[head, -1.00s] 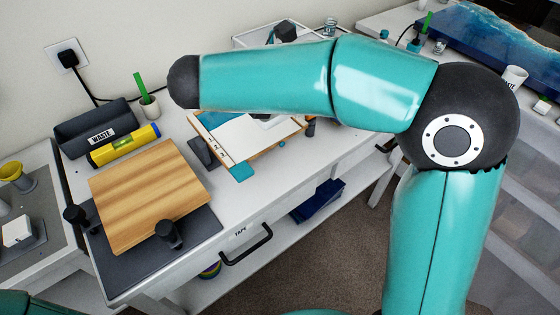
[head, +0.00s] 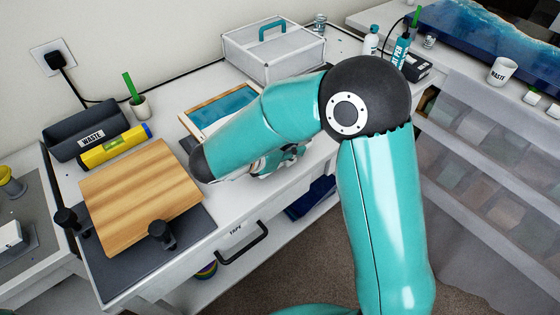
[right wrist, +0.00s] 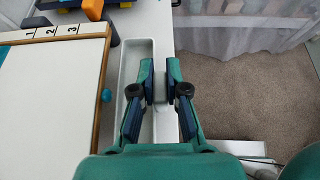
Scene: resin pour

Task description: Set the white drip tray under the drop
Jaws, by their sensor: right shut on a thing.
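The white drip tray (right wrist: 138,52) is long and shallow and lies along the table's front edge in the right wrist view, beside the wood-framed board. My right gripper (right wrist: 160,82) is over the tray, its fingers shut on a grey part of it. In the head view my right gripper (head: 288,156) shows only in part at the table's front edge, and my forearm hides most of the tray. The wood-framed board (head: 192,122) has a blue panel at its far end; its white surface (right wrist: 45,105) shows in the right wrist view. My left gripper is not in view.
A wooden board (head: 140,195) on a dark mat, a yellow roll (head: 112,147) and a dark WASTE bin (head: 75,128) are on the left. A drawer handle (head: 243,245) sticks out in front. Bottles and a cup (head: 502,71) are at right.

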